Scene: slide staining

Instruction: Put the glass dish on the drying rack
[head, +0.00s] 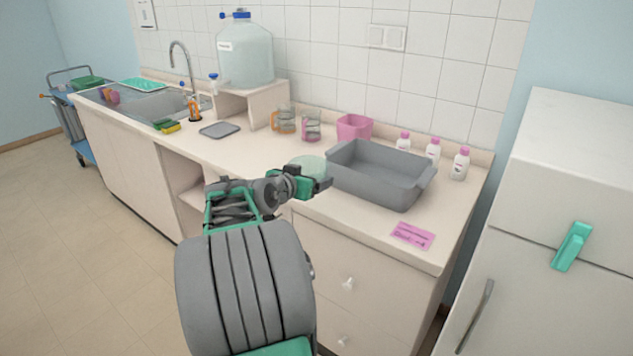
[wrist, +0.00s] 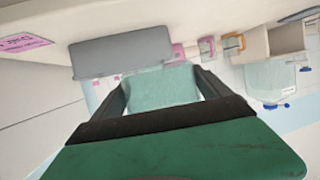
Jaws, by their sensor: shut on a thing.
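The glass dish (head: 307,165) is pale green and see-through. My gripper (head: 312,182) is shut on it at the front edge of the counter, just left of the grey tub. In the wrist view the glass dish (wrist: 162,88) sits between the two dark fingers of my gripper (wrist: 165,85), which touch its sides. A flat teal rack (head: 143,85) lies at the far left end of the counter, behind the sink; it looks like the drying rack. The wrist view does not show it.
The grey tub (head: 381,174) stands right of my gripper. A tap (head: 182,62), sponge (head: 166,126) and grey tray (head: 219,130) are near the sink (head: 160,106).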

